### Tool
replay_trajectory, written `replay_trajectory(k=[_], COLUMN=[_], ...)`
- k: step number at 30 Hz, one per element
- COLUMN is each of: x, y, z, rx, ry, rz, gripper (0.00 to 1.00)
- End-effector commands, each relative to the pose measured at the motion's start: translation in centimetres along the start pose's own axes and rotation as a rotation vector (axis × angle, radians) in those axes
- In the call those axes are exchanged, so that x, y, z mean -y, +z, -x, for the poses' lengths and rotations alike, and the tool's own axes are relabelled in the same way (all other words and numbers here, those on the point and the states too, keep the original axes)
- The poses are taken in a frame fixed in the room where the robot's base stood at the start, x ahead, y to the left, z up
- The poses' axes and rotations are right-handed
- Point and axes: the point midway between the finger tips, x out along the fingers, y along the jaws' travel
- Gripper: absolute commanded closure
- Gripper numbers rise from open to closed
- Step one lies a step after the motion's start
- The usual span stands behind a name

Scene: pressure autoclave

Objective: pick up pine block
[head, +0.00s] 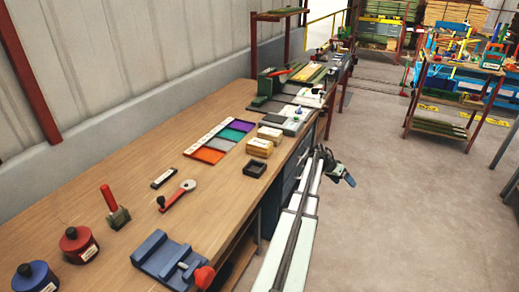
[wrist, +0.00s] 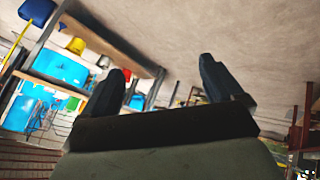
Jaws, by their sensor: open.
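Two pale wooden blocks sit near the front edge of the workbench in the head view: a nearer block (head: 259,148) and a farther block (head: 270,134). Both carry light labels too small to read, so I cannot tell which one is the pine block. My gripper (head: 347,179) is off the bench over the floor, to the right of the blocks and well apart from them. In the wrist view my gripper (wrist: 162,67) has its two dark fingers spread wide with nothing between them. No block shows in the wrist view.
A small dark open box (head: 255,169) sits just nearer than the blocks. A tray with coloured sections (head: 221,141) lies to their left. A red-handled tool (head: 178,195), a blue fixture (head: 169,258) and red and blue canisters stand nearer. Grey equipment (head: 287,119) lies beyond.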

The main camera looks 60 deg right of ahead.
Motion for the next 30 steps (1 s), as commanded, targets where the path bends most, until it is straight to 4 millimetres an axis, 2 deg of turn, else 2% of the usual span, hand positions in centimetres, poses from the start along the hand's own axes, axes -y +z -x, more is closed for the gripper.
replay_trajectory(k=[1, 3, 7, 11, 14, 17, 20, 24, 27, 30], x=[-1.3, -2.9, -4.5, -4.4, -2.9, -0.7, 1.5, 4.1, 5.1, 5.6], y=[-2.7, -5.1, -8.1, -9.1, -8.3, -6.7, -4.7, -1.5, 0.5, 2.1], z=[0.4, 1.2, 3.3, 6.8, 10.8, 15.4, 20.9, 29.4, 34.8, 39.1], rx=[-0.017, -0.03, -0.025, 0.029, 0.123, 0.251, 0.409, 0.663, 0.83, 0.962], ry=[0.008, 0.011, -0.011, -0.073, -0.15, -0.228, -0.296, -0.354, -0.362, -0.353], rz=[-0.04, -0.097, -0.223, -0.387, -0.541, -0.689, -0.826, -0.98, -1.048, -1.087], gripper=[0.06, 0.06, 0.06, 0.06, 0.06, 0.06, 0.06, 0.06, 0.06, 0.06])
